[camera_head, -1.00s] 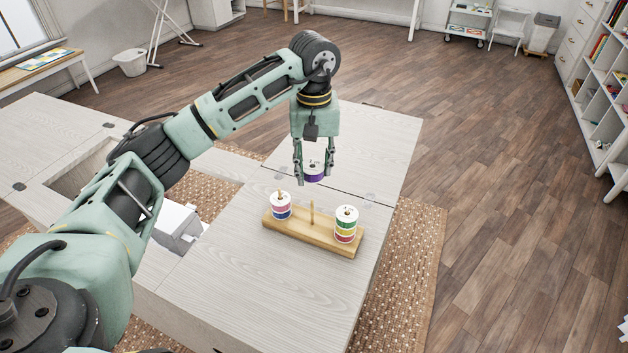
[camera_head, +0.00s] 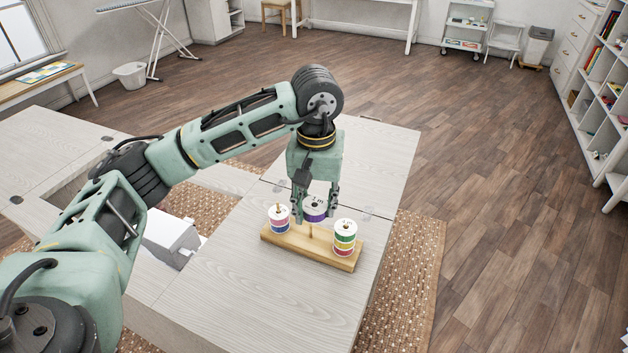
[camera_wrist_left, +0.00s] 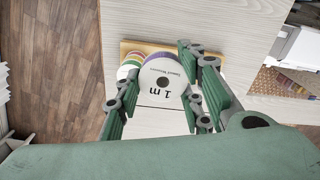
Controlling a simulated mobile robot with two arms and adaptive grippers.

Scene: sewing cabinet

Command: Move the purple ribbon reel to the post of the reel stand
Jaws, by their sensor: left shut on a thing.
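The purple ribbon reel (camera_head: 316,214) has white end faces and a centre hole. My left gripper (camera_head: 315,211) is shut on it and holds it level. In the left wrist view the reel's white face (camera_wrist_left: 163,84) shows "1 m" between the fingers. The wooden reel stand (camera_head: 300,246) lies on the cabinet top. Its middle post (camera_head: 310,231) is bare below the reel, and the reel hangs close above or just behind it; I cannot tell if the hole lines up. My right gripper does not show.
A stack of pink and blue reels (camera_head: 279,220) sits on the stand's left post. A taller green, yellow and red stack (camera_head: 344,240) stands at its right end. Both are close beside the held reel. The pale cabinet top (camera_head: 260,300) in front is clear.

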